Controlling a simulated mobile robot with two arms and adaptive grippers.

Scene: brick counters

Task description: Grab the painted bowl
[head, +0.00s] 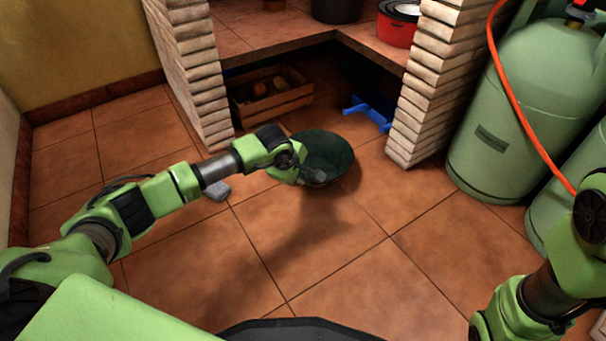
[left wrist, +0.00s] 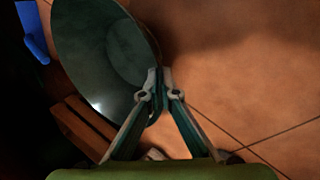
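The painted bowl (head: 328,152) is dark green and round, in front of the opening under the brick counter in the head view. It fills the upper left of the left wrist view (left wrist: 98,50), with its rim between my fingertips. My left gripper (head: 318,178) is at the bowl's near rim. In the left wrist view its two fingers (left wrist: 159,80) come together and pinch the rim. Whether the bowl touches the floor is hard to tell. My right arm shows at the lower right of the head view, but its fingers are not seen.
A wooden crate (head: 270,98) with round items and a blue object (head: 369,112) lie under the counter. Brick pillars (head: 428,95) flank the opening. Green gas cylinders (head: 520,110) stand at right. A small grey object (head: 218,191) lies on the floor. The front floor is mostly clear.

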